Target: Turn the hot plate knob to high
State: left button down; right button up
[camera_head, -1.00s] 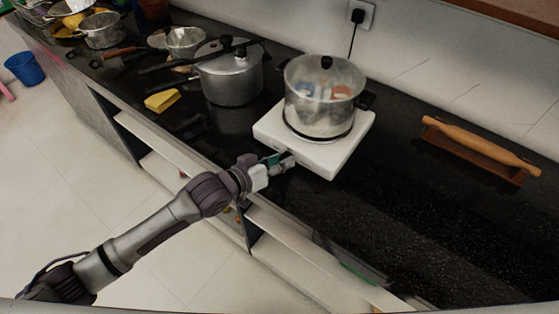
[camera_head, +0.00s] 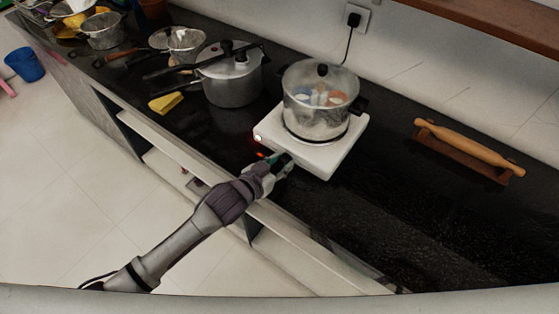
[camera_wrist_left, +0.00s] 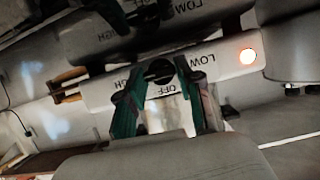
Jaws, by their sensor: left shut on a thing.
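The white hot plate (camera_head: 335,150) sits on the black counter with a glass pot (camera_head: 320,98) on it. A small orange light (camera_head: 258,138) glows on its front face. My left gripper (camera_head: 281,161) is at that front face. In the left wrist view, the green-sided fingers of my left gripper (camera_wrist_left: 160,88) are around the dark round knob (camera_wrist_left: 159,71), shut on it. The knob's exact pointing direction is unclear. My right gripper is not in view.
A metal pressure cooker (camera_head: 232,82) and a yellow sponge (camera_head: 166,102) are left of the hot plate. A rolling pin (camera_head: 470,146) lies on its wooden stand at the right. The plug (camera_head: 354,19) is in the wall socket. Counter between hot plate and rolling pin is clear.

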pick_arm(q)
jog(key=c, duration=0.8)
grip_release()
jog(key=shift+o, duration=0.2)
jog(key=v, duration=1.2)
jog(key=shift+s+a+f, duration=0.1)
jog(key=shift+f, duration=0.05)
